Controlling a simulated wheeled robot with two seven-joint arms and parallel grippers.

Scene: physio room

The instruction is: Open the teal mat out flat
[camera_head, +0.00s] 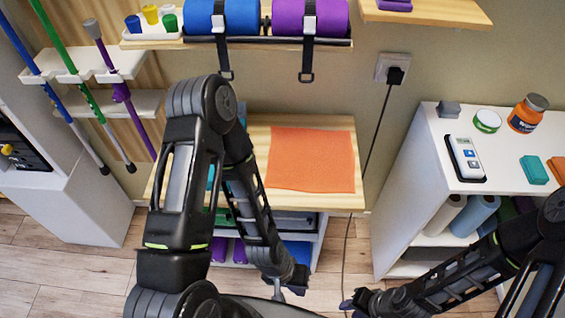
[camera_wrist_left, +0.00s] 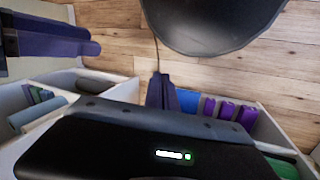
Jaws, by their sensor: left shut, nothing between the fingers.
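A sliver of teal (camera_head: 211,176) shows behind my left arm on the wooden bench top, left of an orange mat; it may be the teal mat. My arm hides the rest, so I cannot tell whether it is folded. My left gripper (camera_head: 298,280) hangs low in front of the bench, away from the teal. Its fingers (camera_wrist_left: 161,92) are together and empty in the left wrist view. My right gripper (camera_head: 352,303) is at the bottom of the head view, right of the left one; its finger opening is unclear.
The orange mat (camera_head: 311,160) lies flat on the bench top (camera_head: 258,134). Shelves with purple rolls and a blue bin are below. A white cabinet (camera_head: 425,160) with jars, a device and a small teal block (camera_head: 534,170) stands right. A cable hangs between.

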